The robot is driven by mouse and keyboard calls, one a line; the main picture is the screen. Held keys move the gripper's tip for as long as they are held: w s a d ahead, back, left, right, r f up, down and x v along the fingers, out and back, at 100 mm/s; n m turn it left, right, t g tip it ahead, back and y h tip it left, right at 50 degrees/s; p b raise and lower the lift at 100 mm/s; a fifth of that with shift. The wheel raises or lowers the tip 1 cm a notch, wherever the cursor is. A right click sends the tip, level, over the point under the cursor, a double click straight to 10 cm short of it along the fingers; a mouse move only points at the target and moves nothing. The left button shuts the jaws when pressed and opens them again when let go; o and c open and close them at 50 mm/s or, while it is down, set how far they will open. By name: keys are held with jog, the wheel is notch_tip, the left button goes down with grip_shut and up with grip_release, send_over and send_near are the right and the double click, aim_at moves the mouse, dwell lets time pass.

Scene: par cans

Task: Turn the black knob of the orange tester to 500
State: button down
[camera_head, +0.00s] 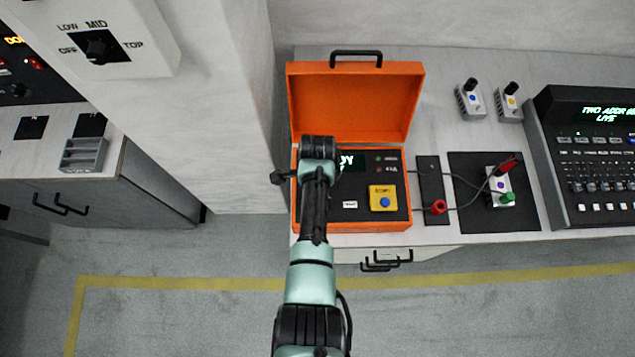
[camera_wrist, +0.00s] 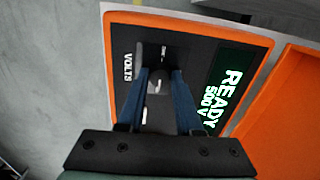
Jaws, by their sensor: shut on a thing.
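The orange tester (camera_head: 355,99) stands open on the bench, its lid raised, and its orange rim also shows in the wrist view (camera_wrist: 200,34). Its green display (camera_wrist: 222,92) reads "READY 500 V". The word "VOLTS" shows on the black panel on the other side of my gripper. My gripper (camera_wrist: 158,78) points down at the panel, its two fingers closed around the black knob (camera_wrist: 160,74). The knob is mostly hidden between the fingers, so its pointer cannot be made out. In the head view my arm covers the knob and part of the display.
A yellow box with a blue button (camera_head: 384,201) sits on the tester's right side. Cables run right to a black mat (camera_head: 468,215) with a small box and clips. A mixer console (camera_head: 590,165) stands further right. A wall column (camera_head: 225,100) is close on the left.

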jog(key=shift+m, duration=0.3)
dwell(0.4)
jog(key=c, duration=0.6)
grip_release()
notch_tip(320, 180, up, 13)
dwell(0.5)
